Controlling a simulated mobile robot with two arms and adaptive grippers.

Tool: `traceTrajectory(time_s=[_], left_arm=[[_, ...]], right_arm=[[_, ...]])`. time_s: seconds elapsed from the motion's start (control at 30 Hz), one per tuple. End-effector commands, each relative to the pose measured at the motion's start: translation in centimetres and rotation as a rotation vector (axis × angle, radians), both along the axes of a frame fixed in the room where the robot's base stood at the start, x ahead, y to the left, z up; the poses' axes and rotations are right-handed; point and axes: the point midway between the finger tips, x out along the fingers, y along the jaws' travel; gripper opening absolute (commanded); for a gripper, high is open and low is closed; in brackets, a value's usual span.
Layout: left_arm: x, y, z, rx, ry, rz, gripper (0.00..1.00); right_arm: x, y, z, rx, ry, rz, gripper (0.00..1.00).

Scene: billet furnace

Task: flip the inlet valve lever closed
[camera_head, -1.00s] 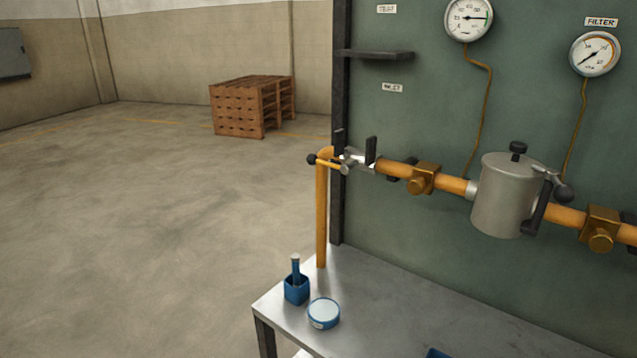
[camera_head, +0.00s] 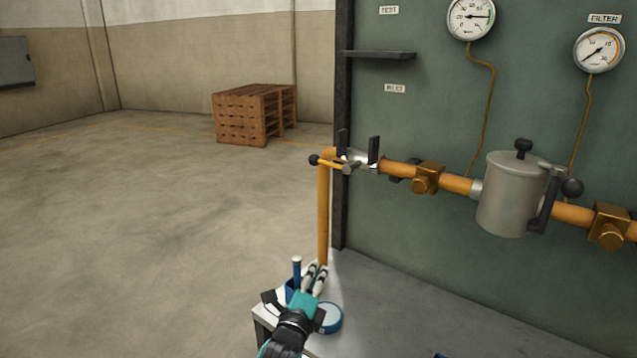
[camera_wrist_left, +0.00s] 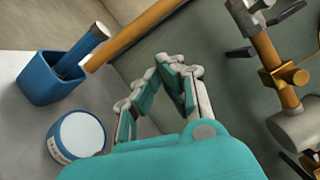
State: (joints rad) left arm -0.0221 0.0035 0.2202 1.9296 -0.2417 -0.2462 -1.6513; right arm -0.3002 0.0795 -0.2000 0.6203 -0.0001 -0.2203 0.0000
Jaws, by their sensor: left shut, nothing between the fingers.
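The inlet valve lever (camera_head: 328,163) is a thin yellow handle with a black ball knob at its left end. It sits on the silver valve (camera_head: 360,162) at the left end of the orange pipe (camera_head: 455,184), under the INLET label. My left gripper (camera_head: 320,268) is low over the table's left corner, below the lever and apart from it. Its fingers also show in the left wrist view (camera_wrist_left: 160,65), fingertips together with nothing held. The valve shows at the top right of that view. My right gripper is not in view.
The filter canister (camera_head: 510,195) and gauges are to the right. A vertical orange pipe (camera_head: 323,215) rises from the table. The wooden pallets (camera_head: 253,115) are far off.

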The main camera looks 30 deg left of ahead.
Motion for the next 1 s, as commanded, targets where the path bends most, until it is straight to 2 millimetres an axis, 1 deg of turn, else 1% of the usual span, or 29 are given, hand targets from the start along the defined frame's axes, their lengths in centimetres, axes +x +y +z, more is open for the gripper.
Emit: traceTrajectory(time_s=[0.03, 0.1, 0.2, 0.3, 0.47, 0.8, 0.87, 1.0], left_arm=[[0.8, 0.6, 1.7, 0.11, -0.047, 0.021, 0.0], [1.5, 1.3, 3.8, 0.263, -0.103, 0.058, 0.0], [2.0, 1.9, 6.1, 0.436, -0.163, 0.113, 0.0], [2.2, 2.2, 7.6, 0.554, -0.2, 0.159, 0.0], [2.3, 2.4, 8.5, 0.629, -0.224, 0.19, 0.0], [2.4, 2.4, 8.6, 0.635, -0.225, 0.192, 0.0], [2.6, 2.4, 8.8, 0.635, -0.226, 0.192, 0.0], [4.1, 2.9, 9.8, 0.632, -0.228, 0.192, 0.0]], right_arm=[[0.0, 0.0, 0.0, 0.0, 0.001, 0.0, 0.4], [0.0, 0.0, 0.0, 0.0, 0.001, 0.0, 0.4], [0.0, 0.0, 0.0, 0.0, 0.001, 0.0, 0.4], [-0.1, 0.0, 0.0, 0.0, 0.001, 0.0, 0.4], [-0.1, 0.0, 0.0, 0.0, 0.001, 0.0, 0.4], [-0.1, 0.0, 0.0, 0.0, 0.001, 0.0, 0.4], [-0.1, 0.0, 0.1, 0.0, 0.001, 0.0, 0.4], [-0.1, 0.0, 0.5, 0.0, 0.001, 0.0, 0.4]])
